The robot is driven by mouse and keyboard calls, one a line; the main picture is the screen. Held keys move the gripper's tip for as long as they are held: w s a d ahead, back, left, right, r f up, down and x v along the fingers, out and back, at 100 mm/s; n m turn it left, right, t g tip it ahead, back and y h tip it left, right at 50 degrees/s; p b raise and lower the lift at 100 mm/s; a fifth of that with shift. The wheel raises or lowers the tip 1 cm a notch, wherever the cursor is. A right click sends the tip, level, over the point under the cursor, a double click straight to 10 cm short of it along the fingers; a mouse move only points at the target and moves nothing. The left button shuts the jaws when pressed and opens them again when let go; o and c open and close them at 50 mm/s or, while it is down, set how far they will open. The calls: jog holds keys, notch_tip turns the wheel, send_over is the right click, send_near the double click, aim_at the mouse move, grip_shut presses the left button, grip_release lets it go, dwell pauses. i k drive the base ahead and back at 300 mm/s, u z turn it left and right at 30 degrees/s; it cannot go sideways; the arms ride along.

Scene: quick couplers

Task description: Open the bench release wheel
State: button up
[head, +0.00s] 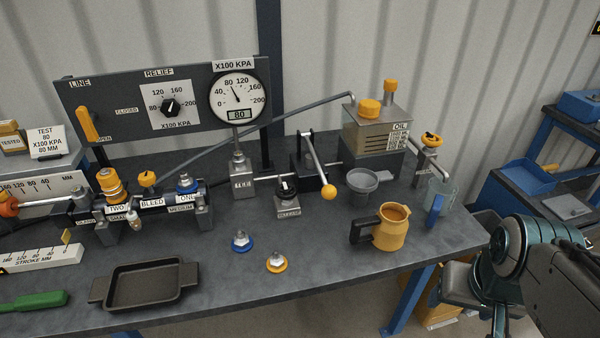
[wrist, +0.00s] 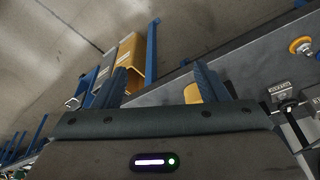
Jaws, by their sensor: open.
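An orange handwheel (head: 432,139) sits on a grey metal fitting at the right end of the bench (head: 330,280), right of the oil tank (head: 375,130). In the head view my arm is at the lower right, off the bench's right edge and apart from the wheel.
An orange jug (head: 394,229), a grey funnel (head: 362,184) and a clear beaker (head: 438,195) with a blue part stand near the wheel. A lever with an orange ball (head: 328,192) rises left of them. The gauge (head: 239,96) reads 80. A black tray (head: 145,283) is at front left.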

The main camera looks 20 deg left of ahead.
aim_at(285, 189)
jog(key=k, duration=0.5)
jog(key=u, duration=0.8)
jog(key=i, duration=1.2)
jog(key=z, duration=0.3)
